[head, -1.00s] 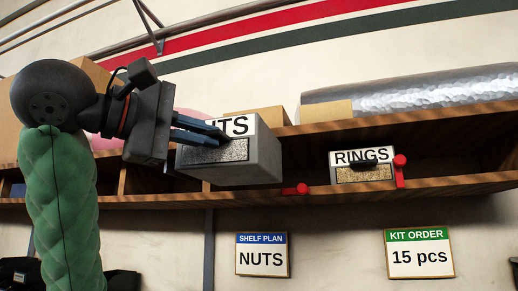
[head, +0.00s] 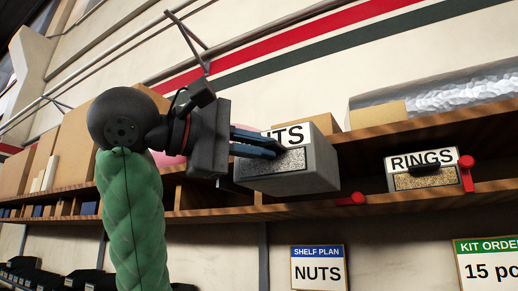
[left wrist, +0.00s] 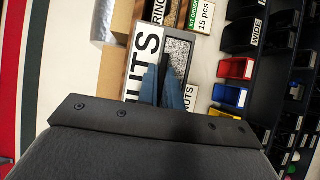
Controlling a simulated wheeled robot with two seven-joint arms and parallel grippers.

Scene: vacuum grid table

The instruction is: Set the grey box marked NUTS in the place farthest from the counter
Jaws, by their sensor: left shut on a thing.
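The grey box marked NUTS (head: 313,172) hangs in front of the wooden shelf (head: 385,194). My gripper hides part of its label, so only "TS" reads in the head view. My left gripper (head: 280,147) is shut on the box's front, by the label and the speckled window. In the left wrist view, the blue fingers (left wrist: 168,88) lie against the box's white label (left wrist: 143,65), beside its window. The box marked RINGS (head: 424,169) sits in the shelf to the right. The counter cannot be made out. My right gripper is not in view.
A red tab (head: 352,198) is on the shelf edge just right of the held box; another red clip (head: 466,170) is beside RINGS. Cardboard boxes (head: 378,114) stand on the upper board. A SHELF PLAN sign (head: 318,268) reading NUTS hangs below. Shelf room shows between NUTS and RINGS.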

